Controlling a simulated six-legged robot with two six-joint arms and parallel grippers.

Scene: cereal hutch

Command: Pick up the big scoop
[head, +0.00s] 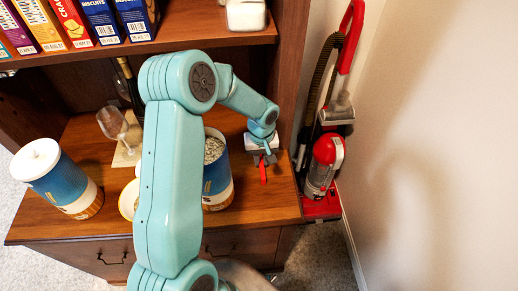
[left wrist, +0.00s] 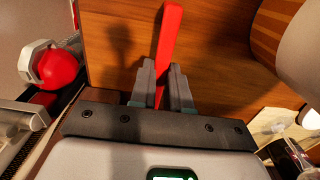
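The scoop shows as a red bar (head: 263,173), likely its handle, at the right end of the wooden counter; its bowl cannot be made out. In the left wrist view the red bar (left wrist: 170,35) runs between the two grey fingers. My left gripper (head: 264,158) reaches down over the counter from above. It also shows in the left wrist view (left wrist: 162,88), with its fingers close against both sides of the red bar, shut on it. Whether the scoop rests on the wood is unclear. My right gripper is not in view.
An open blue canister (head: 217,185) of cereal stands left of the gripper, partly behind my arm. A white-lidded canister (head: 60,180), a wine glass (head: 112,122) and a yellowish bowl (head: 127,203) are further left. A red vacuum cleaner (head: 325,160) stands right of the counter.

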